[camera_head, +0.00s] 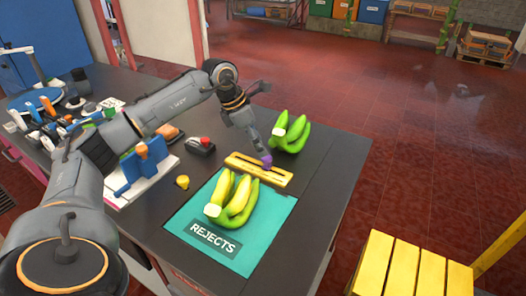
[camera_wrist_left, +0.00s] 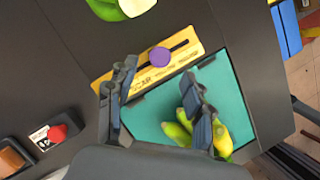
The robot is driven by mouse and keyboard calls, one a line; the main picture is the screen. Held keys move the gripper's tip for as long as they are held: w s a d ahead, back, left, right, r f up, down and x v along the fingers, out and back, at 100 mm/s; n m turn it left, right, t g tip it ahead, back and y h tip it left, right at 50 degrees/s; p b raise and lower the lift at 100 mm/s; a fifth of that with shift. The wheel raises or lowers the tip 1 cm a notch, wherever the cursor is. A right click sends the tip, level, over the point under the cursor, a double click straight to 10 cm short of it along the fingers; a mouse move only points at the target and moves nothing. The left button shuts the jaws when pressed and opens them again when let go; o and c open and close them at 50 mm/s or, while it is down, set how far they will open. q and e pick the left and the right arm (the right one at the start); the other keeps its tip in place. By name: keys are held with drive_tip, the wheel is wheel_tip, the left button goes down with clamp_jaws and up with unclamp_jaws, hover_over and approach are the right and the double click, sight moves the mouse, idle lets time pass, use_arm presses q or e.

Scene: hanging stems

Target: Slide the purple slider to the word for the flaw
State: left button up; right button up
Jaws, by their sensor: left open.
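A purple slider knob (camera_head: 267,160) sits on a yellow board (camera_head: 245,166) with a dark slot. In the left wrist view the knob (camera_wrist_left: 160,57) is around the middle of the slot. The board (camera_wrist_left: 187,44) has printed words; one near its left end seems to read SCAR, the others are too small to read. My left gripper (camera_head: 262,150) is over the board by the knob. In the left wrist view its fingers (camera_wrist_left: 160,98) are spread apart, with nothing between them, and the knob is beyond their tips. I cannot tell whether a finger touches it. My right gripper is not in view.
A teal REJECTS mat (camera_head: 180,222) lies in front of the board, with a yellow-green banana bunch (camera_head: 232,200) on it. A green bunch (camera_head: 290,132) lies behind the board. A yellow bulb-like piece (camera_head: 182,182) and a red-button box (camera_head: 201,146) stand left. The table's right edge is clear.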

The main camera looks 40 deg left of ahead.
use_arm(q)
drive_tip(key=v, duration=0.7)
idle(0.3)
